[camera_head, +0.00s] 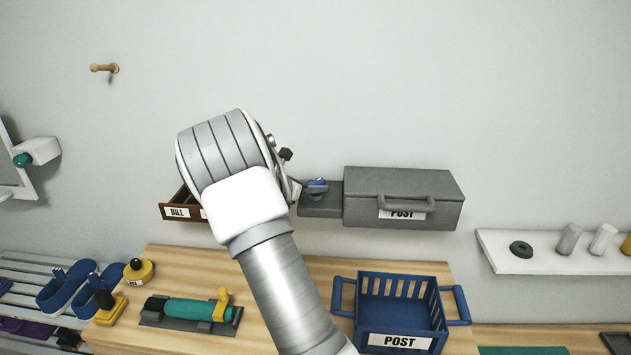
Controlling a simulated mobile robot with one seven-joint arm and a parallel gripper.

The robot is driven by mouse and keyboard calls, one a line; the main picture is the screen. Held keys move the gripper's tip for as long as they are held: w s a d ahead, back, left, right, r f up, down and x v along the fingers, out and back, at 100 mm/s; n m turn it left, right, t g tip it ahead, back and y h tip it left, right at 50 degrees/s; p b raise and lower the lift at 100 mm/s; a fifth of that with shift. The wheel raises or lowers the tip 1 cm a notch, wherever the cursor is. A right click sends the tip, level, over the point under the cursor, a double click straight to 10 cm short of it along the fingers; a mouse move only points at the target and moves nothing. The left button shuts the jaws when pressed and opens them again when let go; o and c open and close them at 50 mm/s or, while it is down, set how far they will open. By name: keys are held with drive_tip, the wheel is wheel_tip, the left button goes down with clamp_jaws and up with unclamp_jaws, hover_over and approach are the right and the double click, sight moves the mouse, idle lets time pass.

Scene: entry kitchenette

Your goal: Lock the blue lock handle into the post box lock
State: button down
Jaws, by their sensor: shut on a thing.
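The grey post box (404,187) with a handle and a POST label is on the wall, right of centre. Its lock (320,205) is a dark grey block at the box's left side. The blue lock handle (318,183) is small and sits at the top of this block. My gripper (297,187) reaches in from the left beside the blue handle, and its fingers are mostly hidden behind my wrist. It is shut on the blue lock handle. The handle's exact seating in the lock is too small to tell.
A brown BILL drawer (180,207) is partly behind my arm. A blue POST basket (400,313) stands on the wooden counter (265,265) below the box. A tool with a teal body (190,309) lies at left. A white shelf (550,257) with small objects is at right.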

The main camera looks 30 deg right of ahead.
drive_tip(key=shift+s+f, duration=0.1)
drive_tip(key=shift+f, duration=0.2)
drive_tip(key=shift+r+m+g+p, duration=0.2)
drive_tip(key=shift+m+g+p, duration=0.15)
drive_tip(key=shift+p, duration=0.35)
drive_tip(key=shift+g+p, duration=0.3)
drive_tip(key=shift+g, duration=0.05)
drive_tip(key=shift+m+p, duration=0.3)
drive_tip(key=shift+m, duration=0.05)
drive_tip(key=shift+f+g, duration=0.15)
drive_tip(key=shift+g, duration=0.25)
drive_tip(key=shift+m, duration=0.3)
